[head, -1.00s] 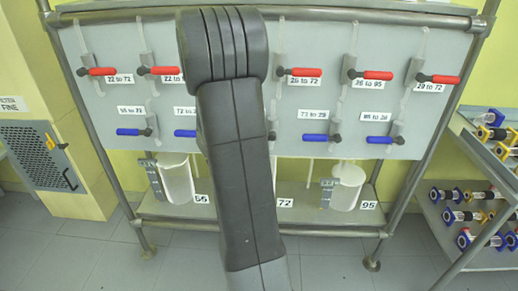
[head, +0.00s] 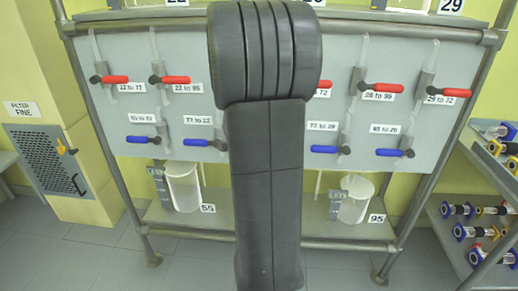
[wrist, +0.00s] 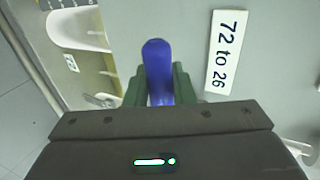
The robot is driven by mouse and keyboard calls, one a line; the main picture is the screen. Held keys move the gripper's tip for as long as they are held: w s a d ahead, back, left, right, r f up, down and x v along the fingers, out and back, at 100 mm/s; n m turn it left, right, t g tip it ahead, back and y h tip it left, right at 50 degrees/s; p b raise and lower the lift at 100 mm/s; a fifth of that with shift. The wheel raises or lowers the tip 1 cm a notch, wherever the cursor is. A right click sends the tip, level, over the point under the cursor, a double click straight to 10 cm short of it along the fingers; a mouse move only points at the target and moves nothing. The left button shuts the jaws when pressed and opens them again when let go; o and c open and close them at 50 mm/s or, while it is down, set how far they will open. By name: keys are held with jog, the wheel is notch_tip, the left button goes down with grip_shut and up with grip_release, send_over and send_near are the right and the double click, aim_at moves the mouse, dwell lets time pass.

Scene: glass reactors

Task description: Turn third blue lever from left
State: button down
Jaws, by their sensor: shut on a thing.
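In the wrist view a blue lever (wrist: 156,58) sticks up between the green fingers of my gripper (wrist: 159,88), which is shut on it. A label reading "72 to 26" (wrist: 226,50) is to its right. In the head view my arm hides my gripper and the middle of the lower row. Blue levers show left of the arm, the first (head: 136,139) and the second (head: 196,142). Two more show right of it, one (head: 330,149) under a "72 to 29" label and one at the far right (head: 394,152). These visible blue handles lie about level.
A row of red levers (head: 113,79) runs above the blue ones on the grey panel (head: 220,55). Clear beakers (head: 184,188) stand on the shelf below. A metal frame post (head: 440,150) and a side rack (head: 480,205) are at the right.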

dwell(0.4)
jog(key=c, duration=1.3)
grip_release()
jog(key=shift+o, duration=0.2)
jog(key=p+v, duration=0.4)
jog(key=v, duration=1)
jog(key=shift+p, duration=0.4)
jog(key=shift+w, duration=0.1)
jog(key=shift+b+x, duration=2.4)
jog(key=shift+x, duration=4.5)
